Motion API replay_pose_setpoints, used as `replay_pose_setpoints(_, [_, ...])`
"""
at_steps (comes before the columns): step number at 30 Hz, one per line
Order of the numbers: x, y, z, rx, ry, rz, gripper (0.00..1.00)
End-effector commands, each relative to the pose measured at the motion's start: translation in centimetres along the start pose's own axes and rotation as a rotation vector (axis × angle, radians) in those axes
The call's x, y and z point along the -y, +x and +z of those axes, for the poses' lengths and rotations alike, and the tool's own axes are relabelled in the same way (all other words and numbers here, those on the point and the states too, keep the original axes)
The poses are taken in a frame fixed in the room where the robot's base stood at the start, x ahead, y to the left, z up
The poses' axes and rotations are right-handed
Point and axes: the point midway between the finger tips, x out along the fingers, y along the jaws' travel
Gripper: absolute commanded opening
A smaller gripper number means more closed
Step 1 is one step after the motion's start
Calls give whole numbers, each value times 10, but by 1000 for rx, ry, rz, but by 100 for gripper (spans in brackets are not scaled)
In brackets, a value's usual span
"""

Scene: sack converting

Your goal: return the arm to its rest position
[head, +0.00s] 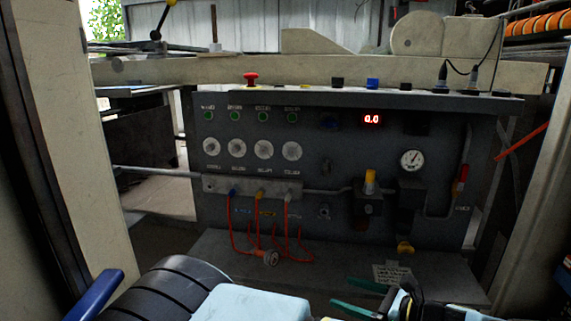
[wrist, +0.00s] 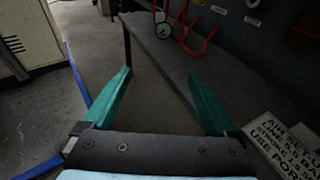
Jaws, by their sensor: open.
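My gripper (head: 357,297) shows at the bottom of the head view, low in front of the dark control panel (head: 335,135). In the wrist view my gripper (wrist: 160,95) has its two green fingers wide apart with nothing between them. Below and beyond the fingers are the floor and the edge of a grey shelf (wrist: 178,62). The right finger overlaps the shelf in the picture; I cannot tell the gap between them. Part of my arm, light blue and black, fills the bottom of the head view.
Red hoses (head: 285,225) and a small hanging gauge (head: 271,258) are low in front. A printed placard (wrist: 285,145) lies at right. Cream posts (head: 65,110) flank the view.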

Motion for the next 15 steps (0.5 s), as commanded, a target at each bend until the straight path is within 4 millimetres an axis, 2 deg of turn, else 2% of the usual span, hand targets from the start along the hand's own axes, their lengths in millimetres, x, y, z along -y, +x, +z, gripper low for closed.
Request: replay_pose_setpoints(15, [-29, 43, 6, -193, -127, 242, 91])
